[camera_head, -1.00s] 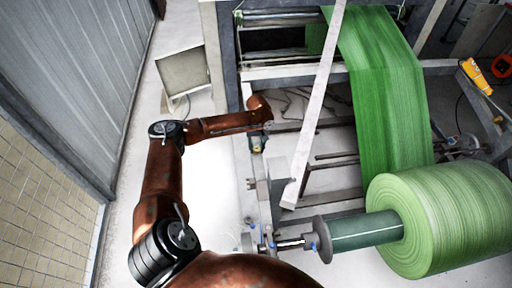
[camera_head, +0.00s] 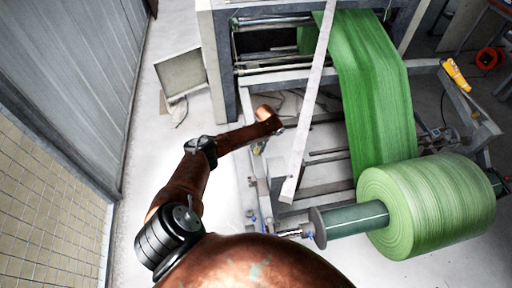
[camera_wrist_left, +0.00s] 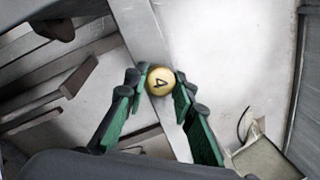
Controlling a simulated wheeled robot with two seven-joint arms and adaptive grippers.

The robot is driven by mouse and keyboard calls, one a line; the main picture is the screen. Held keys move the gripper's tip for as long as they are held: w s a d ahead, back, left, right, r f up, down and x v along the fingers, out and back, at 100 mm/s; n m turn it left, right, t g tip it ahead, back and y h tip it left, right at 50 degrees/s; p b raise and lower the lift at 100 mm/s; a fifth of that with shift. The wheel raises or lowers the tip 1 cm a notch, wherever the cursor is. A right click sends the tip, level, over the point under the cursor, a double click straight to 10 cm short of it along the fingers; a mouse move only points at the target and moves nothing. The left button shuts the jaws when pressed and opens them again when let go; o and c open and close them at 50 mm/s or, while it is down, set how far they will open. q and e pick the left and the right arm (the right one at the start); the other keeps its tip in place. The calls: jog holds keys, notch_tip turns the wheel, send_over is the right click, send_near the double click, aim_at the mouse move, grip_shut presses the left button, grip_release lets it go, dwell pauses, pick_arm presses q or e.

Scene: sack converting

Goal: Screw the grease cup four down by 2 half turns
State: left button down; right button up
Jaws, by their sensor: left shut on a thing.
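The grease cup four (camera_wrist_left: 159,82) is a round brass-yellow cap marked with a dark 4, seen from above in the left wrist view. My left gripper (camera_wrist_left: 160,90) is shut on it, with one green-padded finger on each side. The cup is at a pale frame rail of the machine; its thread and seat are hidden beneath it. In the head view my left gripper (camera_head: 259,147) points down at the machine's left side rail, small and partly covered by my wrist. The cup cannot be made out clearly there. My right gripper is not in view.
A green web runs down to a large green roll (camera_head: 425,208) on a shaft at the right. A pale slanted bar (camera_head: 310,110) stands close right of my left gripper. A grey box (camera_head: 181,73) stands at the left back.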

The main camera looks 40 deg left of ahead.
pick_arm(q)
jog(key=m+y+p, duration=0.1)
jog(key=m+p, duration=0.1)
jog(key=m, duration=0.3)
jog(key=shift+d+r+m, duration=0.1)
jog(key=shift+m, duration=0.2)
jog(key=m+y+p, duration=0.1)
jog(key=m+p, duration=0.2)
jog(key=m, duration=0.2)
jog(key=shift+t, duration=0.3)
jog(key=m+t+y+p, duration=0.1)
jog(key=m+p, duration=0.1)
jog(key=m, duration=0.3)
jog(key=shift+d+m+p, duration=0.1)
jog(key=shift+m+p, duration=0.2)
jog(key=shift+m, duration=0.1)
jog(key=shift+m+t+p, duration=0.5)
jog(key=shift+m+p, duration=0.4)
jog(key=shift+m, duration=1.2)
jog(key=c, duration=1.6)
grip_release()
jog(key=shift+s, duration=0.1)
